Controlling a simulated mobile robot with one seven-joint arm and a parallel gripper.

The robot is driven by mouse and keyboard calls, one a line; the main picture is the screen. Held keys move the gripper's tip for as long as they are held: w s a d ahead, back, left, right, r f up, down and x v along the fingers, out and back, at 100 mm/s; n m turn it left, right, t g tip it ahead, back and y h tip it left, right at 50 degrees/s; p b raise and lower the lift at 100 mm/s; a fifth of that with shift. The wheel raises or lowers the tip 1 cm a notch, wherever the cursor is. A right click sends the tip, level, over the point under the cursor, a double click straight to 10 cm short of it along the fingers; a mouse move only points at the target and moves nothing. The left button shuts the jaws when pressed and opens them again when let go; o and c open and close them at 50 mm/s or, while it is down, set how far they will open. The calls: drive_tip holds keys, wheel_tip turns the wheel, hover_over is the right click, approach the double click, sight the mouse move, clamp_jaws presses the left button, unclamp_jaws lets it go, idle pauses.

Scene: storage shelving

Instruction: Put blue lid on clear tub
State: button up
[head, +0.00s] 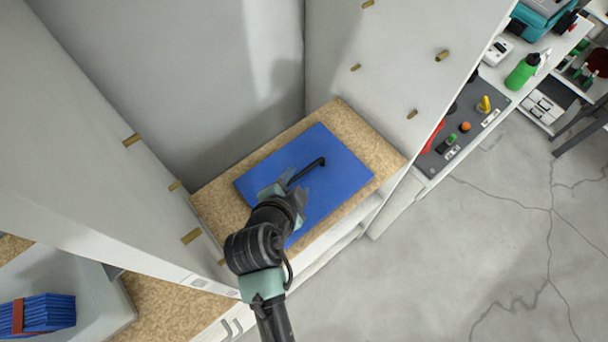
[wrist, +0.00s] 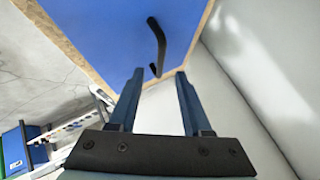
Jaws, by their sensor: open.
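The blue lid (head: 325,190) lies flat on a chipboard shelf, with a dark bar handle (head: 308,170) on its top. My gripper (head: 282,184) is over the left-middle part of the lid, by the near end of the handle. In the wrist view, the two fingers (wrist: 160,75) are apart, and the handle (wrist: 159,42) shows beyond and between their tips. I cannot tell whether the fingers touch the lid. A pale, see-through-looking tub (head: 112,302), probably the clear tub, stands at the lower left of the head view, partly cut off, with a blue bundle (head: 38,314) inside.
Tall pale panels (head: 375,60) wall the shelf bay on the sides and back. A low shelf with a green bottle (head: 522,71) and small items stands at the upper right. Open concrete floor (head: 470,250) lies to the right.

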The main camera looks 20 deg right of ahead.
sight(303, 173)
drive_tip(key=x, duration=0.5)
drive_tip(key=shift+w+d+f, duration=0.2)
drive_tip(key=shift+w+f, duration=0.05)
clamp_jaws()
